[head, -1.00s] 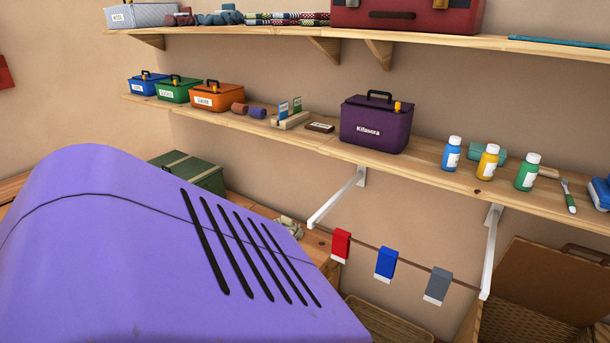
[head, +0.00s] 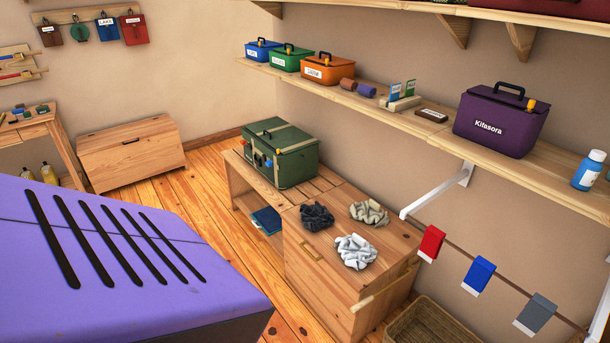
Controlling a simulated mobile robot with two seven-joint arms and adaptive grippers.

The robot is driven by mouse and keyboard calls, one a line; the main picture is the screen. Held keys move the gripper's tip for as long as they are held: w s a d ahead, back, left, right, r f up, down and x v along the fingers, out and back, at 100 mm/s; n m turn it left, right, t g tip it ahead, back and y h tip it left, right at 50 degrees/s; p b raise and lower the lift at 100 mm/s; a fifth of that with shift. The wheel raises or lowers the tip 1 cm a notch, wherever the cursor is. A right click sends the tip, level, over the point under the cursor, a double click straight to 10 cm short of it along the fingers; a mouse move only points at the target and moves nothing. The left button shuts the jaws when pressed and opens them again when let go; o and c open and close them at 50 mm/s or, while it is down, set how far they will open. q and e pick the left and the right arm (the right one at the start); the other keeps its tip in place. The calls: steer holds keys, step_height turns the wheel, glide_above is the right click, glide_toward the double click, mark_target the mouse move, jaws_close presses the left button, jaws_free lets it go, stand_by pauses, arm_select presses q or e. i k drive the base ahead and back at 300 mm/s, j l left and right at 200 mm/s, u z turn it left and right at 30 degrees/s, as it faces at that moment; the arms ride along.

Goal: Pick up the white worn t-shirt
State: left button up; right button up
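A crumpled white cloth (head: 356,251), which looks like the white t-shirt, lies on the right part of a low wooden cabinet (head: 330,284) in the head view. A crumpled dark cloth (head: 317,216) lies to its left and a crumpled beige cloth (head: 369,212) lies behind it. The white cloth is in full view, apart from the other two. Neither of my grippers shows in the head view.
A green chest (head: 281,155) stands on the cabinet's far left part. A shelf (head: 395,118) with boxes runs along the wall above. A white bracket (head: 437,193) and a line with hanging cloths (head: 478,274) are at right. A wicker basket (head: 432,318) sits below. Wooden floor (head: 203,190) shows at left.

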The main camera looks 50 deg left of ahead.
mark_target(356, 253)
steer(key=u, duration=1.15)
steer(key=i+j+z, duration=0.1)
steer(key=z, duration=0.3)
steer(key=i+j+z, duration=0.1)
steer(key=z, duration=0.25)
steer(key=j+z, duration=0.15)
steer(key=z, duration=0.25)
steer(key=i+j+z, duration=0.2)
steer(key=j, duration=0.15)
steer(key=j+z, duration=0.15)
steer(key=j, duration=0.15)
steer(key=j+z, duration=0.2)
steer(key=j, duration=0.15)
steer(key=i+j, duration=0.1)
steer(key=j, duration=0.8)
steer(key=i+j+z, duration=0.15)
steer(key=j, duration=0.7)
